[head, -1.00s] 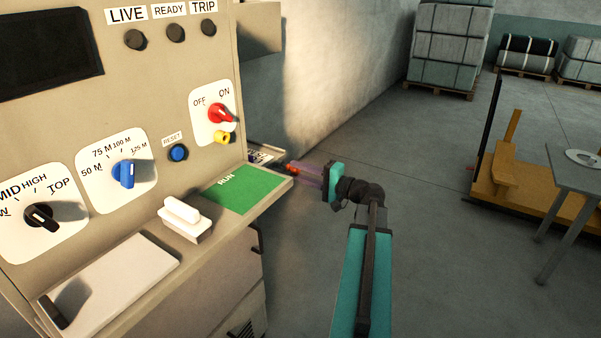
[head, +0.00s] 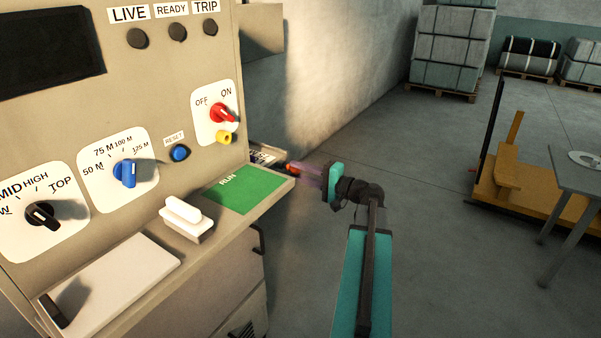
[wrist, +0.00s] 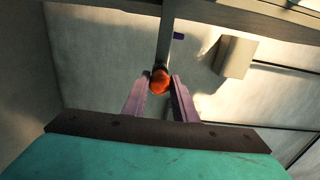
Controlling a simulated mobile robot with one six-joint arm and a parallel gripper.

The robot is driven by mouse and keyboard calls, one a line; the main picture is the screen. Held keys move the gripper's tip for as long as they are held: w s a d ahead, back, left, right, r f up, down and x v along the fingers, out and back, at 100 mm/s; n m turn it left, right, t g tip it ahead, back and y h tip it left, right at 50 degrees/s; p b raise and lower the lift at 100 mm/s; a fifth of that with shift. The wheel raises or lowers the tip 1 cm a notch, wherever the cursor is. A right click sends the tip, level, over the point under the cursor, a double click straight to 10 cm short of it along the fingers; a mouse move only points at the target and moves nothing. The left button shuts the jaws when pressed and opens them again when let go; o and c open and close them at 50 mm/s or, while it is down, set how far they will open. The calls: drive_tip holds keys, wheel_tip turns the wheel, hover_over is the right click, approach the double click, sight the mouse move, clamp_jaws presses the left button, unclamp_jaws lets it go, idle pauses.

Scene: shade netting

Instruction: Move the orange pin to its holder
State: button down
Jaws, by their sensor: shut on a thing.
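My gripper (head: 303,169) is at the right end of the control cabinet, beside the green RUN pad. It is shut on the orange pin (wrist: 160,80), whose round orange end shows between the two pale purple fingers in the wrist view. In the head view the orange pin (head: 292,168) is a small orange spot at the fingertips. A small labelled tray or ledge (head: 264,154) lies just left of the fingertips, partly hidden by the cabinet edge. I cannot tell whether it is the holder, or whether the pin touches it.
The cabinet front (head: 60,120) carries knobs, a red switch (head: 222,113) and a blue reset button (head: 179,152). A white handle (head: 187,217) stands on its shelf. The green RUN pad (head: 240,188) is close to my gripper. Open floor lies to the right, before a grey table (head: 577,170).

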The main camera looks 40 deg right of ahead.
drive_tip(key=shift+w+a, duration=0.2)
drive_tip(key=shift+w, duration=0.45)
drive_tip(key=c, duration=1.4)
unclamp_jaws()
drive_tip(key=shift+o, duration=0.2)
drive_tip(key=shift+s, duration=0.1)
drive_tip(key=b+v, duration=0.1)
drive_tip(key=v, duration=1.2)
drive_tip(key=shift+s, duration=0.3)
drive_tip(key=shift+d, duration=0.1)
